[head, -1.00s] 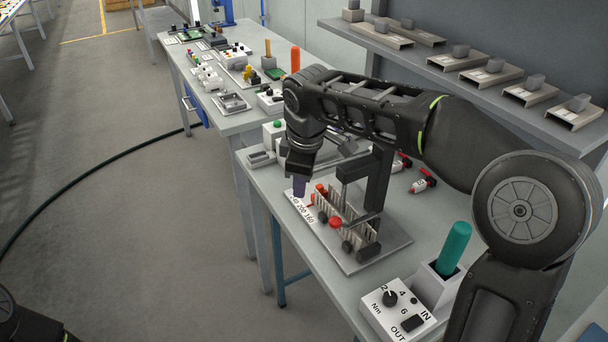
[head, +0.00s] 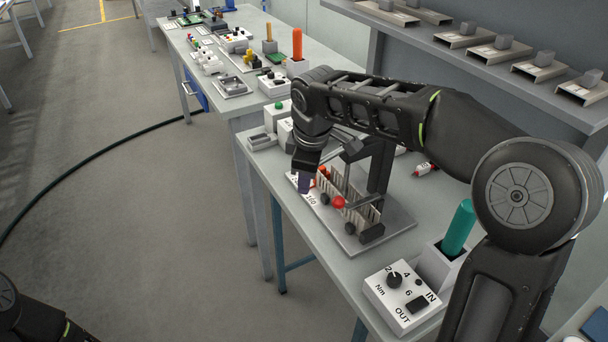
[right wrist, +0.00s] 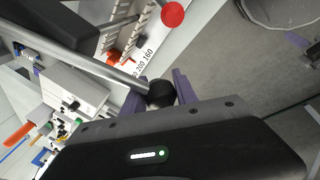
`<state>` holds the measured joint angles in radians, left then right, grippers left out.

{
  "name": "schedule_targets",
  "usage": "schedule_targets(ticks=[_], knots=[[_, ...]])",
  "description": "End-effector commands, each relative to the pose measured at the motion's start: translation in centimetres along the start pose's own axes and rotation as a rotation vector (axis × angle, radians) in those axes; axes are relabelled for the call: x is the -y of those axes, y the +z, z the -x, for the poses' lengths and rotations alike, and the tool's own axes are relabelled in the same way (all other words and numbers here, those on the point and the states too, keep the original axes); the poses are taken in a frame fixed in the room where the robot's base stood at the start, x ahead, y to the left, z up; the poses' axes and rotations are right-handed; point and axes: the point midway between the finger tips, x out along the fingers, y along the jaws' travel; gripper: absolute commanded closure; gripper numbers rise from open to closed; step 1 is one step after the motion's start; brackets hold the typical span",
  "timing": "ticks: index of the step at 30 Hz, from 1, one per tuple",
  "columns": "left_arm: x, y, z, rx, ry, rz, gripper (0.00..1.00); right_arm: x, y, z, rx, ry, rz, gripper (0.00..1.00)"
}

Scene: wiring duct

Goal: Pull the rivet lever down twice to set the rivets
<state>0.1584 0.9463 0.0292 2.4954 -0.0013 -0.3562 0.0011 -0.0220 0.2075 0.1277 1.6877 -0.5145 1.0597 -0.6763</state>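The rivet press stands on a grey base plate (head: 400,222), with a dark upright post (head: 382,168). A slotted beige duct (head: 366,212) sits on the plate beside a number label, partly covered by my gripper. In the right wrist view, the lever's metal rod (right wrist: 105,70) ends in a black knob (right wrist: 161,94). The purple fingers of my right gripper (right wrist: 165,90) are on both sides of this knob and appear closed on it. In the head view my right gripper (head: 304,183) is low over the plate's left end; the knob is hidden there. My left gripper is out of view.
A red ball (head: 338,202) stands at the duct's front side. A torque box (head: 402,297) and a green-handled tool (head: 458,228) in a holder stand at the near right. Small fixtures and an orange handle (head: 297,44) are farther back. A shelf (head: 470,45) runs behind.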

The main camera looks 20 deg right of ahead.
Motion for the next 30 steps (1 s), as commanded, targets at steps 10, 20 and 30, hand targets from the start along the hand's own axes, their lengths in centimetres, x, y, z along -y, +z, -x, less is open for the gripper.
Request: schedule_targets(ticks=[10,20,30], knots=[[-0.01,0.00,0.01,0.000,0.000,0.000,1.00,-0.44,0.79,-0.08,0.012,0.004,-0.012,0.48],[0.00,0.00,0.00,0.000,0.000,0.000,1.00,-0.25,0.53,-0.09,0.009,0.001,-0.008,0.48],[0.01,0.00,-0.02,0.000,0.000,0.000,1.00,-0.21,0.40,0.41,0.007,0.001,-0.006,0.48]])
